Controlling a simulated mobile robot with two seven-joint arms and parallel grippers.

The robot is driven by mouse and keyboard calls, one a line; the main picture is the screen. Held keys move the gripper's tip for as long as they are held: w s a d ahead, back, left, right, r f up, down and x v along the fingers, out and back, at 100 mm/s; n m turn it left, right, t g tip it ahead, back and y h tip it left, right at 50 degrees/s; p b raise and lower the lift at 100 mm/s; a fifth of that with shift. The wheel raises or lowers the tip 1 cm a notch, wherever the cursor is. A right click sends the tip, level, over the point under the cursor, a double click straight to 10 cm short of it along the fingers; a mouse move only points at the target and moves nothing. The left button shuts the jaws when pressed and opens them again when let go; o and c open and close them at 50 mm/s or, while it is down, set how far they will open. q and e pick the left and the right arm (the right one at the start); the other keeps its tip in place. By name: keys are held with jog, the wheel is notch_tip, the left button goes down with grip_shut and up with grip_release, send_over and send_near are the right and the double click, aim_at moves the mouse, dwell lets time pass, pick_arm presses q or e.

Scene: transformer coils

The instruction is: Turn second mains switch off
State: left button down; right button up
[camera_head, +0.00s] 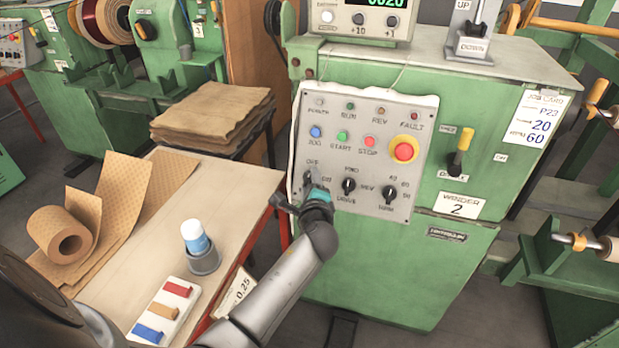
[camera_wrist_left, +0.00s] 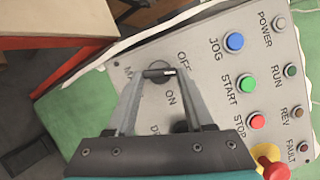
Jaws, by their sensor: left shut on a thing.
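The mains switch (camera_wrist_left: 157,71) is a dark rotary knob at the left of the grey control panel (camera_head: 375,120) on the green machine labelled Winder 2. In the wrist view, OFF and ON labels are printed beside it. My left gripper (camera_head: 309,186) reaches up to the panel, and in the wrist view its two fingertips (camera_wrist_left: 157,75) close on the switch's handle. In the head view my gripper partly hides the switch. The handle's exact setting is hard to read. My right gripper is not in view.
Beside the switch are the drive knob (camera_head: 349,186) and another knob (camera_head: 389,193). Above are the start button (camera_head: 342,136), stop button (camera_head: 369,141) and red emergency button (camera_head: 403,151). A table (camera_head: 262,190) with a cup (camera_head: 204,260) and paper roll (camera_head: 68,240) stands left.

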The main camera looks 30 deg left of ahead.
pick_arm(q)
jog(key=shift+w+r+n+g+p, duration=0.15)
jog(key=shift+n+g+p, duration=0.15)
jog(key=shift+n+p, duration=0.45)
jog(key=shift+s+r+n+g+p, duration=0.1)
jog(key=shift+n+g+p, duration=0.25)
jog(key=shift+n, duration=0.6)
jog(key=shift+c, duration=1.4)
grip_release()
jog(key=p+v, duration=0.2)
jog(key=v, duration=1.3)
jog(key=shift+r, duration=0.2)
jog(key=shift+f, duration=0.1)
